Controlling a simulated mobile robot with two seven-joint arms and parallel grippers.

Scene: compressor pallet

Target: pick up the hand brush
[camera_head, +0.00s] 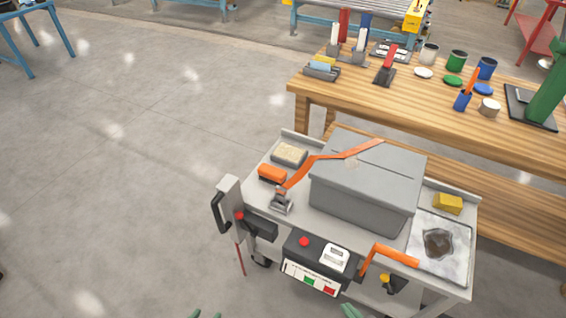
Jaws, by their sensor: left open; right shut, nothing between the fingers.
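An orange block with a darker underside (272,174) lies at the left end of the grey cart (460,285). It looks like the hand brush, though it is too small to be sure. A red-handled tool with a dark, wide base (386,72) on the wooden bench is also brush-like. Only green fingertips of my grippers show at the bottom edge. My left gripper (206,315) is open, with its tips apart and nothing seen between them. My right gripper (350,311) is shut and empty. Both are in front of the cart, well away from the orange block.
A beige pad in a tray (290,154) sits behind the orange block. A yellow sponge (448,203) lies right. The wooden bench (430,110) stands behind; floor at left is clear.

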